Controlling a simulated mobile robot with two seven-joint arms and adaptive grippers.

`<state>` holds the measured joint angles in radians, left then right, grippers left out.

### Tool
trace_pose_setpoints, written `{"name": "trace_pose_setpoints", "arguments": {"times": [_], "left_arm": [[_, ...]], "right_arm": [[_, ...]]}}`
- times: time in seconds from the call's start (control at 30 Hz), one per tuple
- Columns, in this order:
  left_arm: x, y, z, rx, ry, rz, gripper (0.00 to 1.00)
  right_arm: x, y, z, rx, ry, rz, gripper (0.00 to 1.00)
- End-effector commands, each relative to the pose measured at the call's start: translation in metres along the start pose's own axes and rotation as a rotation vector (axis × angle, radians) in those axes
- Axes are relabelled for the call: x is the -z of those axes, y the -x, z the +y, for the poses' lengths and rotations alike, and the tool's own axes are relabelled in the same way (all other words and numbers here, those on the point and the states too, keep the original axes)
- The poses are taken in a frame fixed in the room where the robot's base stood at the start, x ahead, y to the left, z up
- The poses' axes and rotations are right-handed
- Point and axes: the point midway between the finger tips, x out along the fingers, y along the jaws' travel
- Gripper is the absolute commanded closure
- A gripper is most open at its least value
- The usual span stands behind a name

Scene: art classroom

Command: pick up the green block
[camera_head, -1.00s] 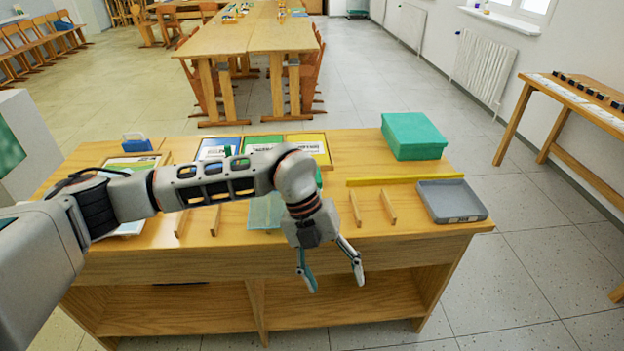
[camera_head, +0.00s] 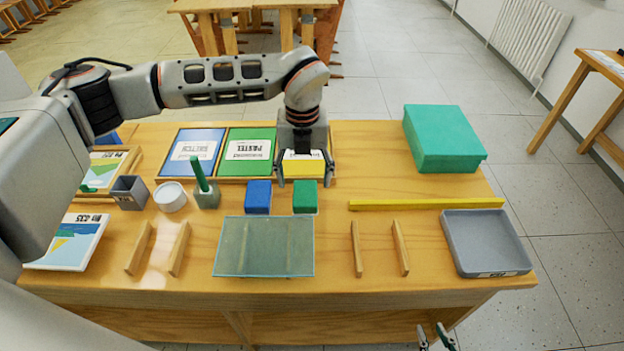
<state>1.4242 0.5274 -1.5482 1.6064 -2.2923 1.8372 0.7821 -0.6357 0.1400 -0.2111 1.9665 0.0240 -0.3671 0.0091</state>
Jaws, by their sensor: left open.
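The green block (camera_head: 305,200) stands on the wooden table, right of a blue block (camera_head: 258,199). My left gripper (camera_head: 304,184) is open above and just behind the green block in the picture, its two fingertips apart with nothing between them. Whether a fingertip touches the block I cannot tell. My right gripper (camera_head: 435,336) shows only its fingertips at the bottom edge, in front of the table, apart and empty.
A glass-like plate (camera_head: 264,247) lies in front of the blocks. A green post on a base (camera_head: 204,187), a white round dish (camera_head: 171,196) and a grey cup (camera_head: 130,192) stand left. A yellow bar (camera_head: 426,204), grey tray (camera_head: 486,243) and green box (camera_head: 443,138) are right.

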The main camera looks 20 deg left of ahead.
Motion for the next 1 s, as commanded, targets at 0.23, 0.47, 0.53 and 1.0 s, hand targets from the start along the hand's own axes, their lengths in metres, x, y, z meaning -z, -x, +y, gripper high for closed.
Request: {"name": "trace_pose_setpoints", "arguments": {"times": [0.23, 0.47, 0.53, 1.0], "left_arm": [[0.001, -0.023, 0.000, 0.000, 0.000, 0.004, 0.36], [-0.001, -0.050, -0.001, -0.001, 0.001, 0.005, 0.36], [-0.002, -0.060, -0.002, 0.000, 0.000, 0.003, 0.36], [-0.002, -0.078, -0.002, 0.001, -0.001, 0.001, 0.46]], "right_arm": [[-0.013, 0.005, -0.005, 0.007, -0.003, -0.024, 0.76], [-0.013, 0.006, -0.005, 0.008, -0.003, -0.027, 0.76], [-0.011, 0.006, -0.005, 0.008, -0.002, -0.025, 0.76], [-0.003, 0.005, -0.003, 0.005, -0.002, -0.010, 0.76]]}}
